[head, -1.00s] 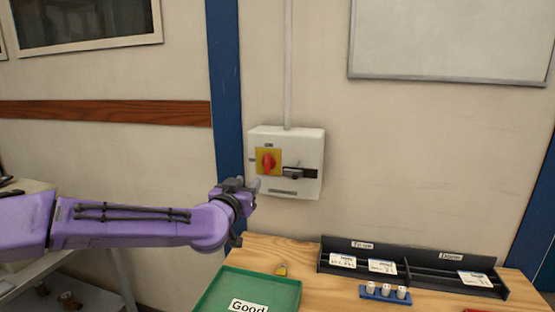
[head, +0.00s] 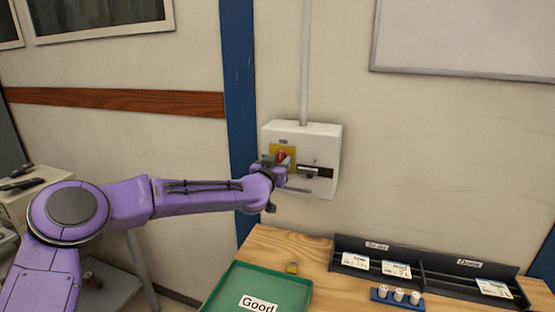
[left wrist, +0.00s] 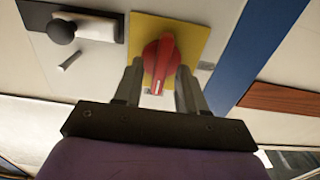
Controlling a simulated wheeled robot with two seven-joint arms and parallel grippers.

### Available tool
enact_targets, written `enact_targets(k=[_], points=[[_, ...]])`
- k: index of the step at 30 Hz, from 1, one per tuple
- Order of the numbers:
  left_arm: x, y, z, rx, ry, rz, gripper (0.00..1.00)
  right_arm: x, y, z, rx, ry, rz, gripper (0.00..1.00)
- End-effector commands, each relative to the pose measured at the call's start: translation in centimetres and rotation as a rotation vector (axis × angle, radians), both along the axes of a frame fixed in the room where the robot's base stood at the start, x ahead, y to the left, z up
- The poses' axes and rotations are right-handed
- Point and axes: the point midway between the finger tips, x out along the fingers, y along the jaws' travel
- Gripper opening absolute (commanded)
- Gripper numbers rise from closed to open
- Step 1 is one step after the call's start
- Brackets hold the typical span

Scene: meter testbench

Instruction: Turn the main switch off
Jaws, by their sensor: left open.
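The main switch is a red rotary knob (head: 282,156) on a yellow plate (head: 291,150), on a white box (head: 325,143) fixed to the wall. In the left wrist view the red knob (left wrist: 161,62) sits between the two fingers of my left gripper (left wrist: 160,88), with the yellow plate (left wrist: 190,35) behind it. The fingers are open, one on each side of the knob; I cannot tell whether they touch it. In the head view my left gripper (head: 281,165) covers the lower part of the knob. My right gripper is not in view.
A black lever handle (head: 310,172) is on the same box, right of the knob. Below is a wooden table (head: 265,247) with a green "Good" tray (head: 230,295), a black card rack (head: 345,240) and a blue holder (head: 385,297). A blue post (head: 239,80) stands left of the box.

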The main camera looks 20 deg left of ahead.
Motion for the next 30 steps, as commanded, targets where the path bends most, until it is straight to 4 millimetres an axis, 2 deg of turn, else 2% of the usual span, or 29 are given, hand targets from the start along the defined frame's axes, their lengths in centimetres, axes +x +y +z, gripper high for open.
enact_targets(k=[5, 6, 8, 9, 10, 13, 21, 30], points=[[0.0, 0.0, 0.0, 0.0, -0.001, 0.0, 0.4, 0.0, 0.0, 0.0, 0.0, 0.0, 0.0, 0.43], [0.0, 0.0, 0.0, 0.0, -0.001, 0.0, 0.34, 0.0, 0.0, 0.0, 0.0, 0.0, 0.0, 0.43], [0.0, 0.0, 0.0, 0.0, -0.001, 0.0, 0.14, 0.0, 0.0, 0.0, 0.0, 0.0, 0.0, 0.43], [0.0, 0.0, 0.0, 0.0, -0.001, 0.0, 0.01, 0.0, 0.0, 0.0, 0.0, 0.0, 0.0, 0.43], [0.0, 0.0, 0.0, 0.0, -0.001, 0.0, 0.0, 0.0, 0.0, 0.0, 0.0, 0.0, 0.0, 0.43], [0.0, 0.6, 0.0, -0.001, 0.0, 0.002, 0.0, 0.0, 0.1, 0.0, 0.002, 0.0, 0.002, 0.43], [-0.1, 0.2, -0.1, -0.033, 0.0, 0.003, 0.0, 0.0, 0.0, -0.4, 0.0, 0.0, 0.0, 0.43], [0.0, 0.3, -0.3, -0.216, 0.006, 0.002, 0.0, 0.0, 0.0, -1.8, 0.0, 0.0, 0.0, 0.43]])
